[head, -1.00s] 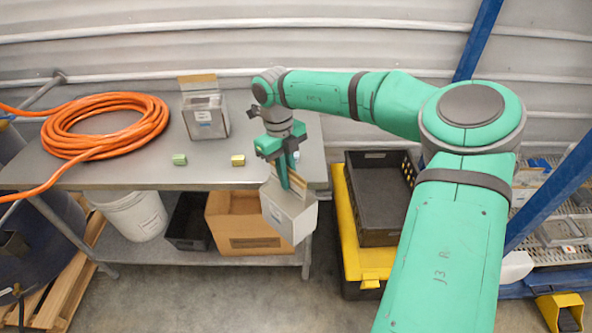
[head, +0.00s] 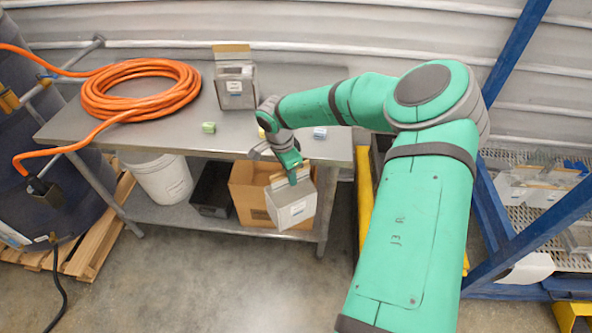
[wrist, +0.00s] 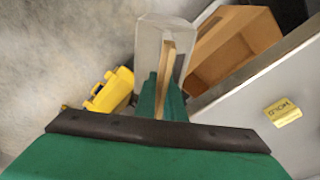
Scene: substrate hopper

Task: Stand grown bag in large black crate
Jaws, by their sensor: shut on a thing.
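My gripper (head: 297,177) is shut on the top edge of a pale grey-white bag (head: 291,208) with a tan top strip and a small label. The bag hangs slightly tilted in front of the table's front edge, above the floor. In the wrist view the bag (wrist: 163,38) is beyond my green fingers (wrist: 158,98), which grip its tan strip. Another bag (head: 236,93) with a tan top stands on the table. The large black crate is hidden behind my arm in the head view; only part of the yellow thing (head: 364,185) under it shows.
A blue-framed rack (head: 500,225) stands right.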

